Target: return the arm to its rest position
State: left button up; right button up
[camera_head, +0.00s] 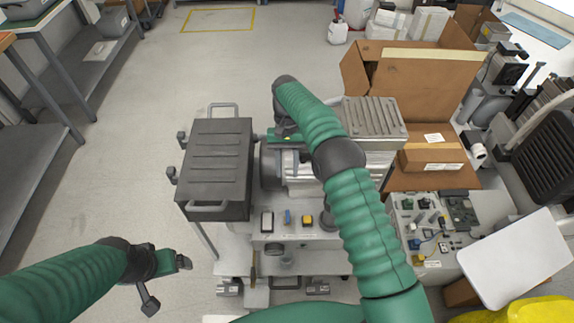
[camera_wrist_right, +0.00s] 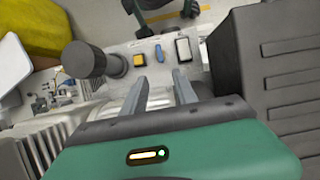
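My right arm reaches forward over the compressor cart in the head view and bends back at the top. Its gripper (camera_head: 258,137) is above the compressor, close to the dark lidded box's right edge. In the right wrist view its two grey fingers (camera_wrist_right: 163,88) are apart with nothing between them, so it is open and empty. My left gripper (camera_head: 170,283) is low on the left over bare floor. Its two fingers are spread apart and empty.
The dark box (camera_head: 218,160) with handles stands on the cart beside the compressor (camera_head: 300,170). A panel with several coloured switches (camera_head: 288,220) is in front. An open cardboard box (camera_head: 420,85) stands behind right. Floor at left is clear between the cart and shelving (camera_head: 35,150).

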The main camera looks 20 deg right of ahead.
jog(key=shift+w+r, duration=0.1)
jog(key=shift+r, duration=0.2)
jog(key=s+d+r+n+t+p, duration=0.1)
jog(key=s+r+t+p, duration=0.3)
jog(key=r, duration=0.5)
jog(key=s+d+r+n+t+p, duration=0.1)
jog(key=s+r+p, duration=0.1)
jog(key=s, duration=0.7)
jog(key=s+d+r+n+t+h+p, duration=0.1)
jog(key=s+r+p, duration=0.2)
jog(key=s, duration=0.7)
jog(key=shift+t+p, duration=0.4)
jog(key=shift+r, duration=0.1)
